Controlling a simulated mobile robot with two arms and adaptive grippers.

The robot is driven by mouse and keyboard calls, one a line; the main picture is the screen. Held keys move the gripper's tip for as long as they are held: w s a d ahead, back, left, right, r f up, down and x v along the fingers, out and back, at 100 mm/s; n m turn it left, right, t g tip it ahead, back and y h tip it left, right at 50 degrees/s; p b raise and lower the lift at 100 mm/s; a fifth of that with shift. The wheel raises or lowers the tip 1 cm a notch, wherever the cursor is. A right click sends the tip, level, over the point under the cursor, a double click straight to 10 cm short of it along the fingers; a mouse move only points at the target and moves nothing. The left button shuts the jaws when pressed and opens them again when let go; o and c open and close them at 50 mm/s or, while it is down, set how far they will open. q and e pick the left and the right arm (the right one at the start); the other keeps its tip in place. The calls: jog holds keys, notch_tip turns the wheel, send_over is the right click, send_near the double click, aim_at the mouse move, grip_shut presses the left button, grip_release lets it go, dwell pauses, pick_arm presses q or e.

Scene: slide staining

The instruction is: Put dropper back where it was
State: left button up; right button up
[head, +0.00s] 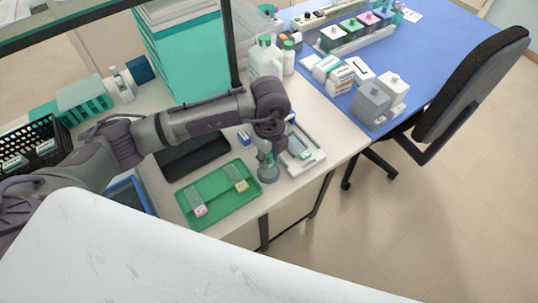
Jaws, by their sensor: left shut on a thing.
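My left arm reaches in from the left, and its gripper (268,168) points down at the front right of the white bench. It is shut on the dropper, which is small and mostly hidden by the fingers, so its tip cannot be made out. The gripper is between the green tray (212,213) and the white slide holder (309,165). Where the dropper stood before cannot be told from this view. My right gripper is not in view.
The green tray holds two slides. A black pad (190,158) lies behind it. White bottles (265,60) and a teal box (185,50) stand at the back. A blue table (415,50) with several staining jars and a black chair (470,80) are at right.

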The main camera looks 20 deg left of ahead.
pick_arm(q)
jog(key=shift+f, duration=0.25)
jog(key=o, duration=0.8)
jog(key=shift+r, duration=0.1)
jog(key=shift+r+p, duration=0.3)
notch_tip(320, 180, up, 12)
jog(key=b, duration=0.3)
jog(key=shift+r+b, duration=0.1)
jog(key=shift+b, duration=0.2)
